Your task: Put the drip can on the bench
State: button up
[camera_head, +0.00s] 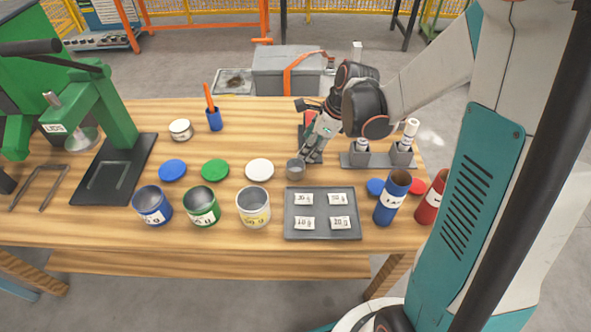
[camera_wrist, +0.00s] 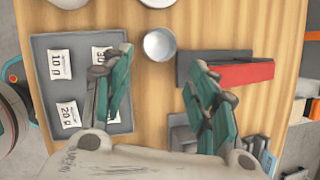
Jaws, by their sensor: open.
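My gripper (camera_head: 312,156) is just to the right of and behind the can in the head view. In the wrist view my gripper (camera_wrist: 160,78) has its two green fingers spread wide, with nothing between them. The can lies ahead of the fingertips, roughly in line with the gap, apart from both fingers.
A grey tray (camera_head: 289,227) with several labelled packets sits in front of the can. Three labelled tins (camera_head: 253,207) stand to its left, coloured lids (camera_head: 215,170) behind them. A red block (camera_wrist: 243,75) and a grey holder (camera_head: 352,160) are close on the right. Blue and red cylinders (camera_head: 391,200) stand at the right.

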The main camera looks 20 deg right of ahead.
jog(key=m, duration=0.3)
jog(key=b, duration=0.6)
send_near(295, 165)
jog(key=a+f, duration=0.1)
jog(key=f, duration=0.1)
jog(key=a+f, duration=0.1)
jog(key=f, duration=0.1)
jog(key=a+f, duration=0.1)
jog(key=f, duration=0.1)
jog(key=shift+w+a+f, duration=0.15)
jog(key=shift+w+f, duration=0.05)
jog(key=shift+f, duration=0.2)
jog(key=shift+r, duration=0.1)
jog(key=c, duration=0.9)
jog(key=shift+r+p, duration=0.1)
jog(key=shift+p, duration=0.2)
notch_tip(295, 165, up, 20)
jog(key=p, duration=0.7)
jog(key=s+f+n+g+h, duration=0.1)
jog(key=f+n, duration=0.3)
jog(key=n, duration=0.5)
jog(key=s+f+n+g+h, duration=0.1)
jog(key=f+n+g, duration=0.3)
jog(key=n, duration=0.5)
jog(key=s+f+n+g+h, duration=0.1)
jog(key=s+f+n+g, duration=0.1)
jog(key=n, duration=0.7)
jog(key=shift+s+f+g, duration=0.4)
jog(key=shift+s+f, duration=0.4)
jog(key=shift+f, duration=0.1)
